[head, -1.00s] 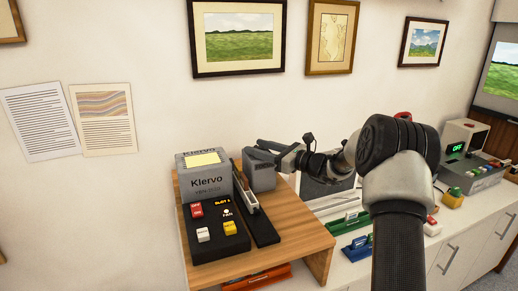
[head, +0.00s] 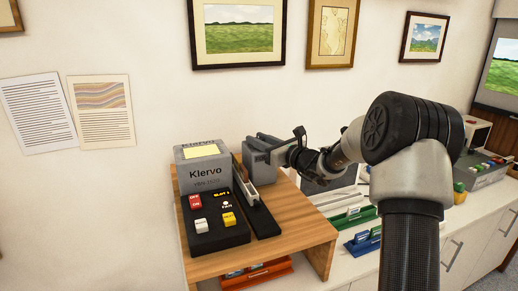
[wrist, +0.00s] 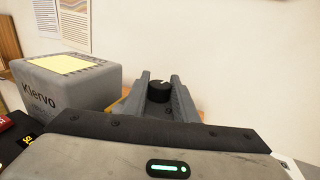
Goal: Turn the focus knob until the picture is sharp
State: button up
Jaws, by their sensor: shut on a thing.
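The grey Klervo machine (head: 203,165) stands on a wooden stand, its control panel in front; it also shows at left in the wrist view (wrist: 65,85). A black round knob (wrist: 158,91) with a white mark lies between the two grey fingers of my gripper (wrist: 160,84), which is shut on it. In the head view my arm reaches in from the right beside the machine, and the knob cannot be made out. A screen (head: 503,72) at the far right, cut by the picture edge, shows a green field and sky; its sharpness is hard to judge.
Several coloured trays and devices sit on the white counter (head: 345,270) at right, partly behind my arm. Framed prints (head: 239,32) and two paper sheets (head: 103,110) hang on the wall.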

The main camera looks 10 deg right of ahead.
jog(key=shift+h, duration=0.3)
jog(key=o, duration=1.1)
jog(key=shift+c, duration=0.2)
jog(key=shift+s, duration=0.1)
jog(key=v, duration=1.7)
jog(key=shift+s+f+p, duration=0.2)
jog(key=shift+f+p, duration=0.05)
jog(key=shift+p, duration=0.2)
